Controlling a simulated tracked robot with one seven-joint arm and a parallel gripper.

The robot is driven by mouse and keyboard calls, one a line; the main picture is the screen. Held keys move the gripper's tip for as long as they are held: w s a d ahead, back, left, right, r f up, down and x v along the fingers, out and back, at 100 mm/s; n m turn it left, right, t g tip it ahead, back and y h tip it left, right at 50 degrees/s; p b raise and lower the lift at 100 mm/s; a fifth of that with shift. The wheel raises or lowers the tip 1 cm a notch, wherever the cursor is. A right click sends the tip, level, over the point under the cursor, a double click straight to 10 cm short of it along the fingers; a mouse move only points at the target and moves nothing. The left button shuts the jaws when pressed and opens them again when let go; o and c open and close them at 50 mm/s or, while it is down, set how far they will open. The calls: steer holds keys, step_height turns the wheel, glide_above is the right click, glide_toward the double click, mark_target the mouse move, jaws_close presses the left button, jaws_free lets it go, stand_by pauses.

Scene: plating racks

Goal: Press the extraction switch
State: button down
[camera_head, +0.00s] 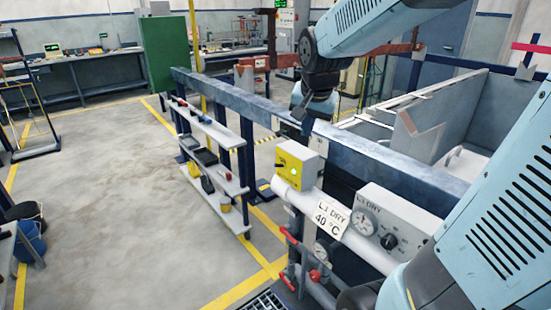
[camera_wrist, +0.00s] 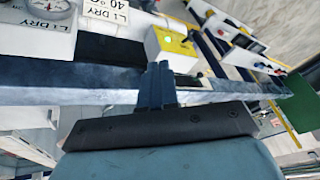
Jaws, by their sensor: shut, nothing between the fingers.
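A small grey box with a yellow face and a lit green button (camera_head: 294,171) is mounted by the blue rail; I take it as the extraction switch, though no label is readable. My gripper (camera_head: 307,126) hangs from the arm just above and behind the box in the head view. In the wrist view its dark blue fingers (camera_wrist: 158,72) are together and empty, apart from the button. Whether the fingers touch the box's side or the rail cannot be told.
A "L1 DRY 40 °C" sign (camera_head: 331,217) and a grey gauge box (camera_head: 379,223) stand right of the switch. The blue rail (camera_head: 390,165) runs behind it, with tanks (camera_head: 450,120) beyond.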

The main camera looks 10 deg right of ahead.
steer(key=w+f+m, duration=0.3)
steer(key=w+f, duration=0.2)
steer(key=w, duration=0.4)
steer(key=m, duration=0.4)
glide_toward(277, 165)
steer(key=r, duration=0.2)
steer(key=d+r, duration=0.1)
steer(key=shift+s+g, duration=0.35)
steer(key=shift+g, duration=0.05)
steer(key=shift+x, duration=4.9)
steer(key=shift+s+a+f, duration=0.15)
steer(key=shift+a+f, duration=0.1)
steer(key=shift+s+a+f, duration=0.25)
steer(key=shift+a+f, duration=0.25)
steer(key=shift+f, duration=0.05)
steer(key=shift+s+a+f, duration=0.15)
steer(key=shift+a+f, duration=0.2)
steer(key=shift+f, duration=0.45)
steer(key=shift+r, duration=0.1)
